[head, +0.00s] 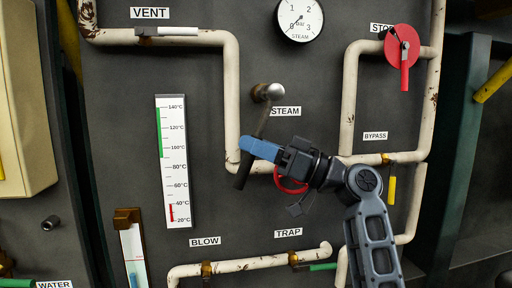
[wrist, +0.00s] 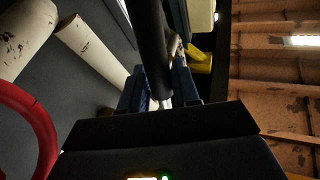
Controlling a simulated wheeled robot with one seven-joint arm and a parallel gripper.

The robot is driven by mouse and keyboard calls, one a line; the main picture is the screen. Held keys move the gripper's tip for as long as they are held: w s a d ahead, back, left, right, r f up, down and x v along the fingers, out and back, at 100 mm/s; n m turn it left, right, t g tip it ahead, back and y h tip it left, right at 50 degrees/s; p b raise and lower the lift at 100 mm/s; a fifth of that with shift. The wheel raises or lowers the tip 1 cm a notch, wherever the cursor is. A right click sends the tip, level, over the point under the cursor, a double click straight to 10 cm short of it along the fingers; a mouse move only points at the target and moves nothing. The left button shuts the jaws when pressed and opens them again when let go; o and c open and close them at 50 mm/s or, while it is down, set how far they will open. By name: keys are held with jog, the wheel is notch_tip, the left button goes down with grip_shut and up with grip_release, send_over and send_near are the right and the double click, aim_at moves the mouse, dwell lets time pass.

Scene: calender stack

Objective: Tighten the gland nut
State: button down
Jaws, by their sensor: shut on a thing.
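A long tool (head: 242,178) with a dark, thick lower grip and a thinner upper shaft slants across the panel, its upper end at a rounded silver fitting (head: 270,92) above the STEAM label. My gripper (head: 248,147), with blue fingers, is shut on the tool's lower part. In the wrist view the dark grip (wrist: 152,45) and a short bright metal piece run between the fingers (wrist: 160,88). A red handwheel (head: 290,185) is partly hidden behind my gripper. I cannot make out the gland nut; my gripper may hide it.
Cream pipes (head: 232,95) run around the tool. A thermometer scale (head: 172,160) is to its left. The panel between thermometer and pipe is clear.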

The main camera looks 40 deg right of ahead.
jog(key=shift+w+d+b, duration=0.45)
jog(key=shift+w, duration=0.2)
dwell(0.4)
jog(key=shift+s+a, duration=0.1)
jog(key=shift+s+a, duration=0.35)
jog(key=shift+s, duration=0.2)
jog(key=shift+a+b, duration=0.1)
jog(key=shift+b, duration=0.45)
dwell(0.3)
jog(key=shift+w+d+b, duration=0.4)
jog(key=shift+w+d, duration=0.05)
jog(key=shift+w, duration=0.3)
dwell(0.6)
jog(key=shift+s, duration=0.15)
jog(key=shift+s+a, duration=0.45)
jog(key=shift+s, duration=0.1)
dwell(0.4)
